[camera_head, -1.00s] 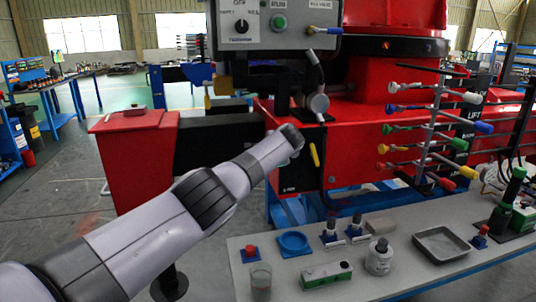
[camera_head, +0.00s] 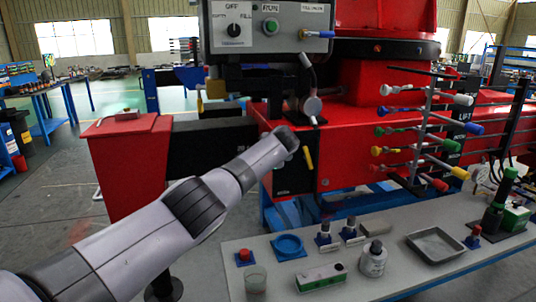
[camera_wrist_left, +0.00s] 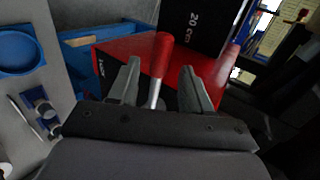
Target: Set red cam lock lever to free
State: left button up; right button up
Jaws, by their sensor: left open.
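A red-handled lever (camera_wrist_left: 161,55) with a pale metal stem stands between the two fingers of my left gripper (camera_wrist_left: 160,68) in the left wrist view. The fingers are open, one on each side of the lever; I cannot tell whether either touches it. A second red handle (camera_wrist_left: 228,64) shows beyond the right finger. In the head view, my left arm (camera_head: 240,170) reaches up to the front of the red crane body (camera_head: 350,140); its fingers and the red lever are hidden there. My right gripper is not in view.
A yellow-handled lever (camera_head: 308,159) is just right of my arm's end. A control box (camera_head: 265,28) is above. Several coloured levers (camera_head: 420,140) are at right. The grey table (camera_head: 400,270) holds a blue dish (camera_head: 288,246), a bottle (camera_head: 373,260) and a metal tray (camera_head: 436,245).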

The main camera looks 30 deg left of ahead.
pick_arm(q)
jog(key=v, duration=0.6)
jog(key=shift+s+b, duration=0.2)
jog(key=shift+b, duration=0.15)
jog(key=shift+d+r, duration=0.15)
dwell(0.4)
